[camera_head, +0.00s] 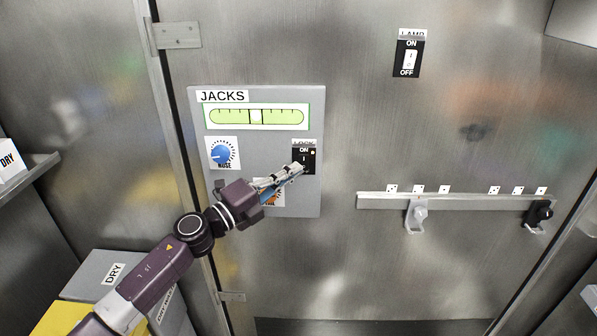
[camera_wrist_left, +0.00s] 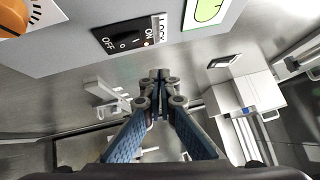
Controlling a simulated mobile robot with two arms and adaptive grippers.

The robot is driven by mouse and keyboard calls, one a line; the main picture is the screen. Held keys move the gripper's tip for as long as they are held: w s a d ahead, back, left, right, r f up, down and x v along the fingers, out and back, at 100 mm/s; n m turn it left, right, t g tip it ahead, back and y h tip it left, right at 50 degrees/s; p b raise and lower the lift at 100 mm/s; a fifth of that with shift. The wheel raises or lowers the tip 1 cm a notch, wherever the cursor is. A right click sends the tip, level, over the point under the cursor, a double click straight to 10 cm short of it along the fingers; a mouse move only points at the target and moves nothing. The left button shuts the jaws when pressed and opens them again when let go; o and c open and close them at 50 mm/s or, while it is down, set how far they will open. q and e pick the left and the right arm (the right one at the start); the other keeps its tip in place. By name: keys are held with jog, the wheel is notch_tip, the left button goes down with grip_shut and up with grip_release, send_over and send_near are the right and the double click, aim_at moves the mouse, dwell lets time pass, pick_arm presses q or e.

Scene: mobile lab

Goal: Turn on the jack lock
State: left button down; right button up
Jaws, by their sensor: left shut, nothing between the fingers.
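The jack lock switch (camera_head: 304,155) is a black plate marked ON at the right of the grey JACKS panel (camera_head: 257,180). Its lower part is partly hidden by my left gripper (camera_head: 300,169) in the head view. In the left wrist view the lock switch (camera_wrist_left: 128,38) shows whole, with LOCK, ON and OFF lettering, a dark rocker and a small orange light by the ON end. My left gripper (camera_wrist_left: 158,76) is shut and empty, its fingertips close to the switch; I cannot tell whether they touch it. My right gripper is not in view.
The JACKS panel also holds a green level gauge (camera_head: 257,116), a blue knob (camera_head: 221,153) and an orange knob (camera_head: 272,195) partly behind my gripper. A LAMP switch (camera_head: 409,58) is at upper right. A rail (camera_head: 456,201) with hooks projects at right. DRY boxes (camera_head: 100,268) stand lower left.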

pick_arm(q)
jog(key=a+r+b+v, duration=0.1)
jog(key=v, duration=0.6)
jog(key=shift+w, duration=0.15)
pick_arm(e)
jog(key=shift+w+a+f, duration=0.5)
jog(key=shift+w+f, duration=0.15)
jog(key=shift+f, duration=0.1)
pick_arm(q)
jog(key=shift+a, duration=0.15)
